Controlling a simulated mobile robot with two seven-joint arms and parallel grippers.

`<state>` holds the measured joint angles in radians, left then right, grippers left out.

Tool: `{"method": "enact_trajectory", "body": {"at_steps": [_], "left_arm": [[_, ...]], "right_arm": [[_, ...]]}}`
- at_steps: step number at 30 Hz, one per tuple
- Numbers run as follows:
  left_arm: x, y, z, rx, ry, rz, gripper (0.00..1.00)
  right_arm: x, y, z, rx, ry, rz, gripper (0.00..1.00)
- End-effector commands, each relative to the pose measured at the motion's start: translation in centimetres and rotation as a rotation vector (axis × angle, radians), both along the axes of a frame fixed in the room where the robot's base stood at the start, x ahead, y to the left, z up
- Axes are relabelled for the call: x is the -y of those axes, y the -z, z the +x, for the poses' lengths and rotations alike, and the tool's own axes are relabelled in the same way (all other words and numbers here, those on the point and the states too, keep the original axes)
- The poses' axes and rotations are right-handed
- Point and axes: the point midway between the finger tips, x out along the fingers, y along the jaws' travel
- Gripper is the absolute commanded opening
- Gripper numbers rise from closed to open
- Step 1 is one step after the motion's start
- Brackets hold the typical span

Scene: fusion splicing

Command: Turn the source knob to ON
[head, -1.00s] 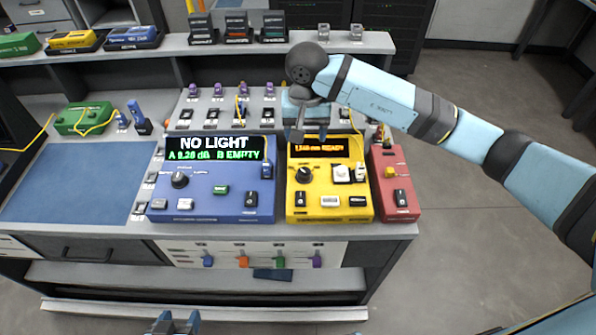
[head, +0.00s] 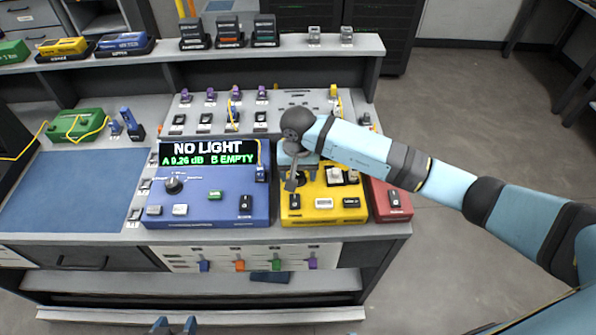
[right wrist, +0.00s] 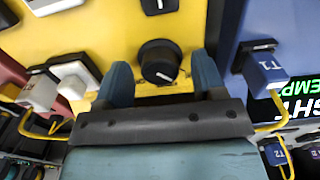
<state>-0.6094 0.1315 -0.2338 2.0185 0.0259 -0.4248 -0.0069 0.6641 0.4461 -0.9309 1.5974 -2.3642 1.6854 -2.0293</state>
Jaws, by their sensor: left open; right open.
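The source knob (right wrist: 159,62) is a round black knob with a white pointer line on the yellow source box (head: 322,216). In the right wrist view it lies between the two spread blue fingers of my right gripper (right wrist: 163,74), with gaps at both sides. In the head view my right gripper (head: 291,180) is over the box's left part and largely hides the knob and the box's display. My left gripper (head: 174,326) is open and empty at the bottom edge, in front of the bench.
The blue meter (head: 200,205) stands left of the source box; its screen reads NO LIGHT. A red box (head: 394,200) is close on the right. A white connector (right wrist: 40,91) and yellow fibre are near my right fingers. A blue mat (head: 60,185) lies clear at left.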

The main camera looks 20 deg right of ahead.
Motion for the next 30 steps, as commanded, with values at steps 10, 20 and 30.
{"method": "enact_trajectory", "body": {"at_steps": [10,20,30], "left_arm": [[0.0,-0.1,0.0,0.001,-0.001,-0.001,0.59],[0.1,0.5,0.0,-0.003,-0.002,-0.004,0.59],[0.3,1.7,0.1,-0.013,-0.01,-0.019,0.59]], "right_arm": [[0.0,0.0,0.0,0.0,0.0,0.0,0.14],[0.0,0.1,0.0,0.0,0.047,-0.001,0.14],[0.1,0.2,0.1,0.002,0.279,-0.002,0.14]]}}
